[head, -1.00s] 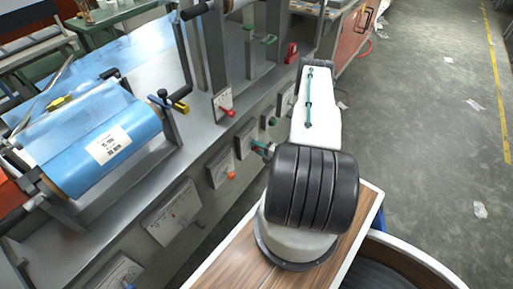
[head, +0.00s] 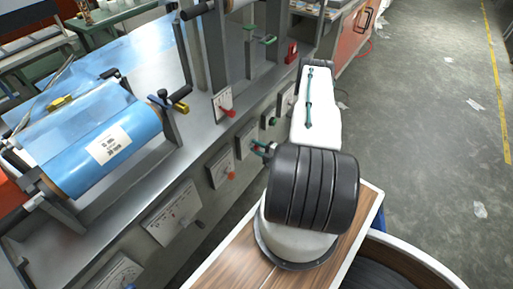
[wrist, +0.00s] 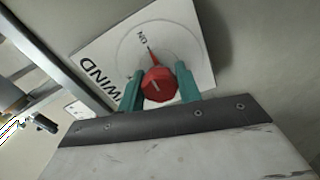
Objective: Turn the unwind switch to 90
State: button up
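The switch is a red knob (wrist: 157,86) on a white plate (wrist: 192,42) in the wrist view. The plate's readable letters are "WIND"; the rest of the word is hidden. A thin red pointer runs from the knob up and slightly left, to small lettering near "ON". My gripper (wrist: 160,80) has its two green fingers on either side of the knob, apart, with the knob between them. A small gap shows at the left finger; contact on the right cannot be told. In the head view my gripper (head: 262,149) is at the machine's front panel, its fingers spread.
A blue film roll (head: 105,145) lies on the machine at left.

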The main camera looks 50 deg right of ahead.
jog(key=o, duration=0.3)
jog(key=shift+o, duration=0.2)
jog(key=s, duration=0.7)
jog(key=shift+s+d, duration=0.3)
jog(key=shift+s, duration=0.1)
